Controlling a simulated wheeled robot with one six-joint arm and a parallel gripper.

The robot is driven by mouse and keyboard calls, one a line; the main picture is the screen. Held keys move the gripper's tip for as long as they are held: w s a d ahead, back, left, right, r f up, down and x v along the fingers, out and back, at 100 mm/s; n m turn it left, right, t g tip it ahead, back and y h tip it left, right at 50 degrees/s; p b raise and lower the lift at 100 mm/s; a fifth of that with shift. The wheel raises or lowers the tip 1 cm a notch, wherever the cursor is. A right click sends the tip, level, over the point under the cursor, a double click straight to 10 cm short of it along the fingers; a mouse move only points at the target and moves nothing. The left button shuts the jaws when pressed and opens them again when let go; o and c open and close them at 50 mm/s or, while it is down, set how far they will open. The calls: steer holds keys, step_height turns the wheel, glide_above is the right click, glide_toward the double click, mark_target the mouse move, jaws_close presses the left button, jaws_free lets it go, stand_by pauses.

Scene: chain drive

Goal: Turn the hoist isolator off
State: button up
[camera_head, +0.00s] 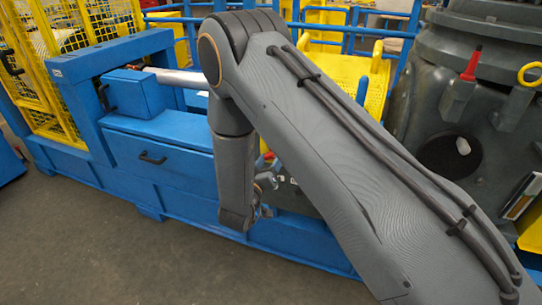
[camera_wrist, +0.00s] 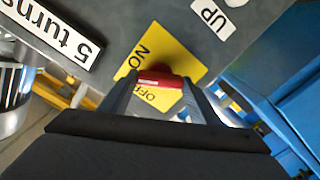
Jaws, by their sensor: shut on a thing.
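The hoist isolator shows in the wrist view as a red handle (camera_wrist: 160,79) on a yellow plate (camera_wrist: 179,58) marked ON and OFF. The ON lettering is above the handle in the picture and the OFF lettering is just below it, partly covered. My gripper (camera_wrist: 160,82) is shut on the red handle, one finger at each end of it. Exactly where the handle points is hard to tell. In the head view my arm hides most of the isolator and my gripper.
A grey panel carries an "UP" label (camera_wrist: 213,18) and a "5 turns" label (camera_wrist: 52,30). Blue framework (camera_wrist: 285,75) stands close at the right. In the head view, a blue machine bed (camera_head: 160,150), a yellow guard (camera_head: 75,50) and a grey housing (camera_head: 480,160) surround my arm. Floor is clear in front.

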steer(key=n+p, duration=0.2)
steer(key=n, duration=0.4)
steer(key=shift+a+n, duration=0.1)
steer(key=shift+n, duration=0.2)
steer(key=n+p, duration=0.1)
steer(key=n, duration=0.4)
stand_by(0.4)
steer(key=o, duration=1)
steer(key=shift+o, duration=0.2)
steer(key=shift+s, duration=0.1)
steer(key=v, duration=0.7)
steer(key=shift+s+a+b, duration=0.15)
steer(key=shift+s+b, duration=0.1)
steer(key=shift+b, duration=0.1)
